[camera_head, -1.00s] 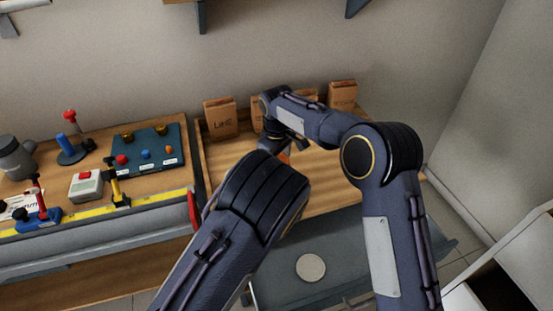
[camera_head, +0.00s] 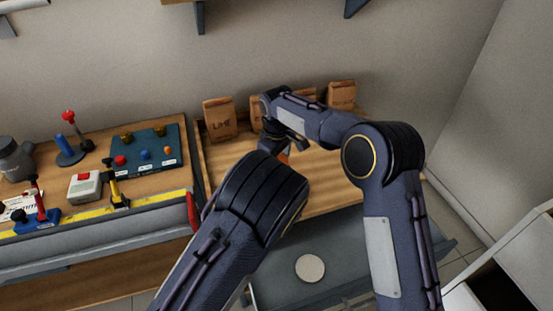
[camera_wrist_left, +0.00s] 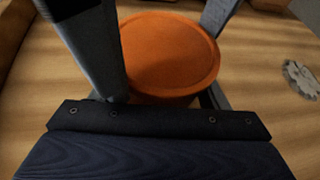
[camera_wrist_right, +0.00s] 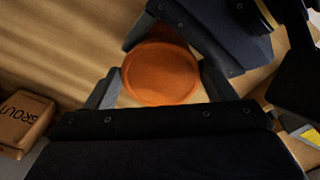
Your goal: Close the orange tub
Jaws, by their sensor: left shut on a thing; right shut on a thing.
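The orange tub (camera_wrist_left: 165,99) stands on the wooden bench top, with its round orange lid (camera_wrist_left: 170,50) over it in the left wrist view. The lid also fills the middle of the right wrist view (camera_wrist_right: 160,73). My left gripper (camera_wrist_left: 163,96) is shut on the tub's body, low down. My right gripper (camera_wrist_right: 158,88) is shut on the lid, its fingers on either side of the disc. I cannot tell whether the lid is fully seated. In the head view my arms hide nearly all of the tub; only a small orange patch (camera_head: 284,157) shows.
Brown paper bags (camera_head: 220,120) stand along the wall, and one marked GROUT (camera_wrist_right: 20,118) is near my right gripper. A serrated grey disc (camera_wrist_left: 300,78) lies beside the tub. A board with coloured knobs (camera_head: 145,152) and tools fill the left bench. Bare bench top (camera_head: 325,185) shows on the right.

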